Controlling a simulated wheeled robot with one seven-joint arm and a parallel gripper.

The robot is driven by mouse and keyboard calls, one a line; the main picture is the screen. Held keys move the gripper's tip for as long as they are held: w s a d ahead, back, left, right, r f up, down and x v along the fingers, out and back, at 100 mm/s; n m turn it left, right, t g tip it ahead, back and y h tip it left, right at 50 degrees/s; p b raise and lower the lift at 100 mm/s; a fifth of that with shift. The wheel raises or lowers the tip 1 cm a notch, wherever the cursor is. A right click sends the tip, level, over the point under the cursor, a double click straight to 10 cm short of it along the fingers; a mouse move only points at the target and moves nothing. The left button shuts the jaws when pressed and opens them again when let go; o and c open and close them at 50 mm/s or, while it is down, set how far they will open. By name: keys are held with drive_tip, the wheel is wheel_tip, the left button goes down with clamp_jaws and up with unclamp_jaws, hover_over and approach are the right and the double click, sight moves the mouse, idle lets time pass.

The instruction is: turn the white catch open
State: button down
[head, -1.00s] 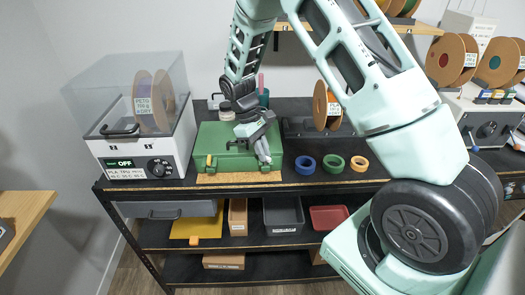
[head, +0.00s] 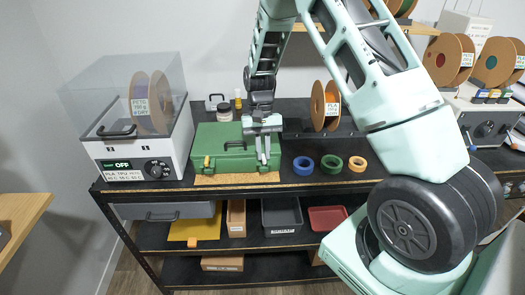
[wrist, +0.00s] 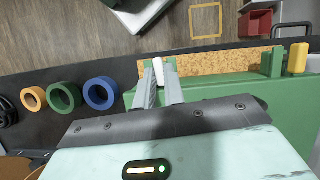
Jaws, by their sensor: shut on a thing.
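The green case (head: 222,135) stands on the black bench top, on a cork mat, and its green side also shows in the wrist view (wrist: 222,88). The white catch (wrist: 157,67) is on the case's front edge, between my fingertips; in the head view my gripper hides it.
Blue, green and orange rings (head: 331,164) lie right of the case. A filament dryer (head: 145,145) stands to its left. Jars (head: 224,112) and a spool (head: 324,106) are behind. The cork mat (wrist: 205,66) lies along the case's front.

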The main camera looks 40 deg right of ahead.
drive_tip(key=shift+r+m, duration=0.1)
drive_tip(key=shift+m, duration=0.5)
drive_tip(key=c, duration=1.8)
unclamp_jaws()
drive_tip(key=shift+o, duration=0.2)
drive_tip(key=shift+d, duration=0.1)
drive_tip(key=b+v, duration=0.4)
drive_tip(key=v, duration=1.3)
drive_tip(key=shift+s+d+r, duration=0.2)
drive_tip(key=shift+d, duration=0.1)
